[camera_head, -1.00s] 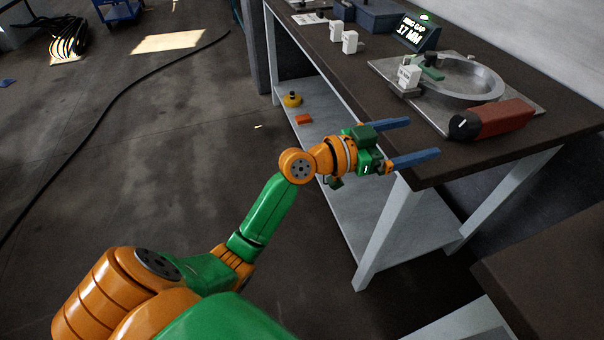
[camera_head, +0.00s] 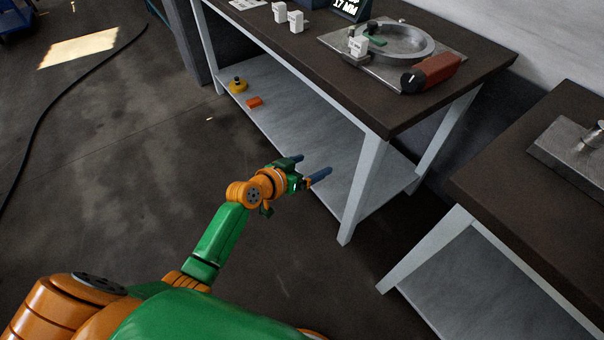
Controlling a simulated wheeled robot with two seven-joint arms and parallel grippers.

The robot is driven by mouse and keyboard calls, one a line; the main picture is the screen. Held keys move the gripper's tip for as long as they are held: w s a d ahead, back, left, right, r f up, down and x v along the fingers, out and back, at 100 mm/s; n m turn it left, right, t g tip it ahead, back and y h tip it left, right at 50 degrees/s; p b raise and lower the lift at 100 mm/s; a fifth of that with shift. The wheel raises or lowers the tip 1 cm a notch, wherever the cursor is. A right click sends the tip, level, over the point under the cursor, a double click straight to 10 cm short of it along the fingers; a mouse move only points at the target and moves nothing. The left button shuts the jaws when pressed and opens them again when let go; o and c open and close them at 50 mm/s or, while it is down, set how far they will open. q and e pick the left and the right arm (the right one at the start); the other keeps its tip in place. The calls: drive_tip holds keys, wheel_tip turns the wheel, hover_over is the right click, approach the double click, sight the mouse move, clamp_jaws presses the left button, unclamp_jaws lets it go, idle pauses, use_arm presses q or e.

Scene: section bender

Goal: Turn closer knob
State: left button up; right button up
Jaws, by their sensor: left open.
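The black knob (camera_head: 411,82) with a white mark sits on the near left end of a red-orange housing (camera_head: 437,70). This is beside the round metal ring (camera_head: 421,41) on a metal plate on the bench top. My left gripper (camera_head: 314,165) is open and empty. It shows in front of the bench's lower shelf, below and left of the knob in the picture and well apart from it. My right gripper is not in view.
The dark bench top (camera_head: 400,120) has grey legs and a grey lower shelf (camera_head: 300,115), with a yellow item (camera_head: 238,87) and an orange block (camera_head: 254,102). White blocks and a display (camera_head: 352,8) stand on top. A second bench (camera_head: 530,190) is at right.

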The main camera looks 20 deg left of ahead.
use_arm(q)
drive_tip(key=shift+g+y, duration=0.4)
drive_tip(key=shift+y, duration=0.1)
drive_tip(key=f, duration=0.1)
drive_tip(key=s+f, duration=0.1)
drive_tip(key=a+f, duration=0.1)
drive_tip(key=shift+s+f+p, duration=0.3)
drive_tip(key=shift+s+f, duration=0.1)
drive_tip(key=s+a+f+n+g+y+p, duration=0.1)
drive_tip(key=s+a+f+g+y+p, duration=0.2)
drive_tip(key=s+f, duration=0.95)
drive_tip(key=s+f+g+p, duration=0.2)
drive_tip(key=s+f+g, duration=0.1)
drive_tip(key=s, duration=1)
drive_tip(key=s+a+f+m+g+y+p, duration=0.1)
drive_tip(key=s+f+g+p, duration=0.1)
drive_tip(key=s, duration=1.2)
drive_tip(key=shift+a+f+g+p, duration=0.3)
drive_tip(key=shift+f+g, duration=0.6)
drive_tip(key=shift+f, duration=0.05)
